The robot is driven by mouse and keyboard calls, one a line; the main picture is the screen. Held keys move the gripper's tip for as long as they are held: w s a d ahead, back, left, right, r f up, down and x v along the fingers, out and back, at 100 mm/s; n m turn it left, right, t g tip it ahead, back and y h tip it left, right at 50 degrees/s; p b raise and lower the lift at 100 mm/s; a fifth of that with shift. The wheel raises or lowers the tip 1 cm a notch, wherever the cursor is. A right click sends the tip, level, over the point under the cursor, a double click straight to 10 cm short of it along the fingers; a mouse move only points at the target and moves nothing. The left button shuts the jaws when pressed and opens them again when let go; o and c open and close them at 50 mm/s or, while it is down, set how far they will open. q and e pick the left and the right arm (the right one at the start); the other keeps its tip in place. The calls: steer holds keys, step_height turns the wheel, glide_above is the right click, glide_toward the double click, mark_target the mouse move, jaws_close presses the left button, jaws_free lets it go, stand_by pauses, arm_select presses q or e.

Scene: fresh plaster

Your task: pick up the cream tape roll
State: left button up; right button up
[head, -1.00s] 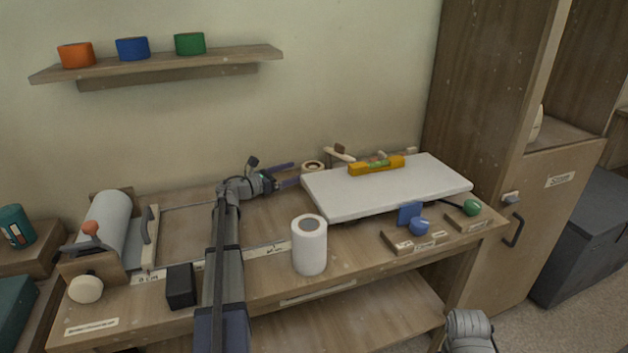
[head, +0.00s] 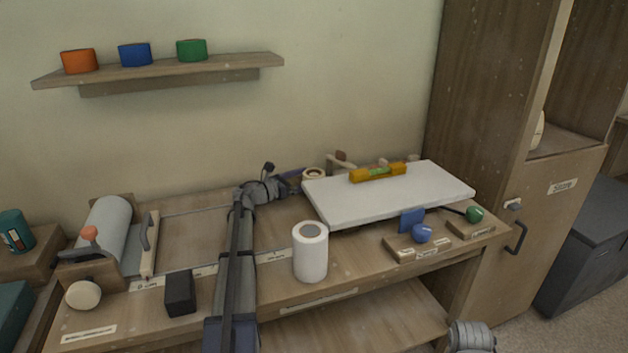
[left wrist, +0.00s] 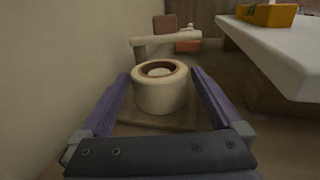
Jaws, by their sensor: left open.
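The cream tape roll (left wrist: 160,93) stands on a small wooden base at the back of the bench, with a brown core in its top. It also shows in the head view (head: 313,174), beside the white board's left corner and partly hidden by my gripper. My left gripper (head: 297,178) is open; in the left wrist view its two purple fingers (left wrist: 164,88) lie on either side of the roll. I cannot tell whether they touch it. The right gripper's jaws are not seen; a grey arm part of mine shows at the bottom right.
The white board (head: 390,192) with a yellow level (head: 377,173) on it lies right of the roll. A white cylinder (head: 310,254) stands at the bench front. A wooden arm-like fitting (left wrist: 165,40) is behind the roll. The wall is close on the left in the wrist view.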

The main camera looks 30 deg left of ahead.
mark_target(308, 176)
arm_select(q)
steer(key=x, duration=0.3)
steer(key=shift+w, duration=0.1)
steer(key=c, duration=1.1)
steer(key=shift+r, duration=0.1)
step_height(308, 176, up, 10)
steer(key=p, duration=1)
